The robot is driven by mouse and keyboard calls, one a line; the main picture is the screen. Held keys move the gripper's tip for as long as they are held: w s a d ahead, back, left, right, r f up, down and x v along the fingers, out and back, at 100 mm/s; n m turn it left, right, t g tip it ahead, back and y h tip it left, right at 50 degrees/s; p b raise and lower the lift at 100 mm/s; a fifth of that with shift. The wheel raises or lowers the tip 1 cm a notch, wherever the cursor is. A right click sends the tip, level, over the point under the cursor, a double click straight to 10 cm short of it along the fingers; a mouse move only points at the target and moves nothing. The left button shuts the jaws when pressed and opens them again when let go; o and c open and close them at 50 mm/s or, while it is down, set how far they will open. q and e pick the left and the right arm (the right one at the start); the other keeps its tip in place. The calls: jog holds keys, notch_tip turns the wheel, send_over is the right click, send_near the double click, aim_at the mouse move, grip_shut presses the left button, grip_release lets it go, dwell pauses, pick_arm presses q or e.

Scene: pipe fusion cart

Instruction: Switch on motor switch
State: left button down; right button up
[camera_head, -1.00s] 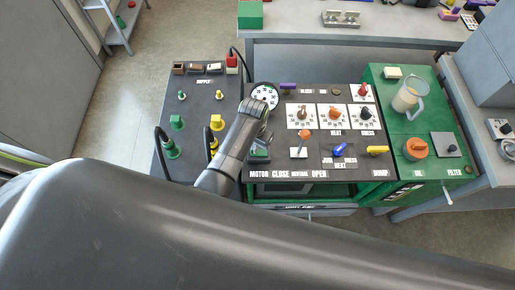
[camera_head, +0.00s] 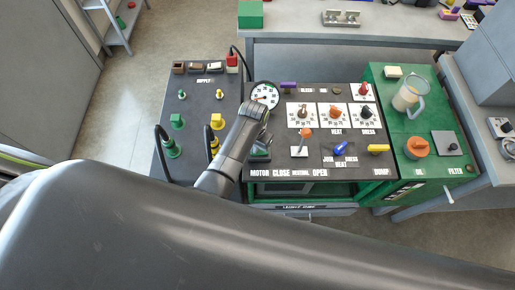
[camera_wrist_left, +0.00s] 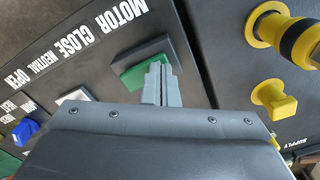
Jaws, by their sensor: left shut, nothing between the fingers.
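The motor switch (camera_head: 259,155) is a green rocker in a dark frame, above the MOTOR label at the cart panel's front left. My left arm reaches over it, and my left gripper (camera_head: 263,141) points down near it, partly hidden by its own wrist. In the left wrist view the shut, empty grey fingers (camera_wrist_left: 161,83) overlap the right end of the green rocker (camera_wrist_left: 136,75). The dark frame (camera_wrist_left: 155,52) shows around it. I cannot tell whether the fingertips touch the rocker. My right gripper is out of view.
A round gauge (camera_head: 265,95) stands just behind my left wrist. Yellow plugs (camera_head: 216,122) and green plugs (camera_head: 177,121) rise on the left panel. An orange-knobbed lever (camera_head: 304,133) and a blue handle (camera_head: 341,148) stand to the right.

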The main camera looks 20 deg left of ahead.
pick_arm(q)
jog(key=shift+r+p, duration=1.35)
jog(key=shift+p, duration=0.05)
jog(key=shift+r, duration=0.1)
notch_tip(320, 180, up, 4)
